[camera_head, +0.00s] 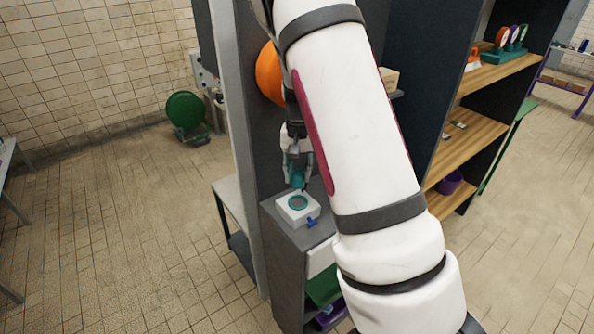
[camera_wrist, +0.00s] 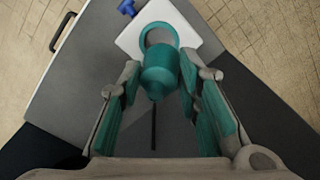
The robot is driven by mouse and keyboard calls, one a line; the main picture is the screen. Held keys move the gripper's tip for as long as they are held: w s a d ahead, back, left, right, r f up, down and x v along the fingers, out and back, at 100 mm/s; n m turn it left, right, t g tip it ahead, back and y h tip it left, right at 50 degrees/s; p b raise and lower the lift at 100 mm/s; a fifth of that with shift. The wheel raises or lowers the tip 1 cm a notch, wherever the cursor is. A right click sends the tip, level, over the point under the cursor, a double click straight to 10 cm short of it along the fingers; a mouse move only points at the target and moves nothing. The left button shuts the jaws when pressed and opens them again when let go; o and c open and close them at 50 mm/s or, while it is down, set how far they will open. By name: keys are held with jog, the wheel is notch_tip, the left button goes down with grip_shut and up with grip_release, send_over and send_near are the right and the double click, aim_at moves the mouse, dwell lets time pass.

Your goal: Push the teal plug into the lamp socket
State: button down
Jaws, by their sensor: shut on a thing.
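The teal plug (camera_wrist: 158,72) is between the fingertips of my gripper (camera_wrist: 159,66), which is shut on it. In the head view my gripper (camera_head: 297,177) hangs pointing down above the lamp socket, partly beside my arm, with teal showing at its tip. The lamp socket is a white square block (camera_head: 283,213) with a teal ring around a round opening. In the wrist view the socket block (camera_wrist: 190,37) lies just beyond the plug, and the plug overlaps the near part of the ring. The gap between plug and socket is hard to judge.
The socket stands on a small grey cabinet (camera_head: 283,236) with a blue knob (camera_head: 312,222) at its side. A dark panel rises behind it, with an orange round thing (camera_head: 269,74) near my arm. Wooden shelves (camera_head: 467,145) stand at right. A green reel (camera_head: 186,111) stands at left on open floor.

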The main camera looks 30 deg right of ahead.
aim_at(295, 187)
jog(key=shift+f, duration=0.1)
jog(key=shift+f+b, duration=0.65)
jog(key=shift+f, duration=2.2)
jog(key=shift+s+d+h+p, duration=0.1)
jog(key=shift+s+h+p, duration=0.05)
jog(key=shift+h+p, duration=0.8)
jog(key=shift+a, duration=0.55)
jog(key=shift+f, duration=0.6)
dwell(0.5)
jog(key=c, duration=1.1)
grip_release()
jog(key=shift+r, duration=0.1)
notch_tip(295, 187, up, 12)
jog(key=a, duration=0.2)
jog(key=shift+s+f, duration=0.15)
jog(key=shift+f, duration=0.05)
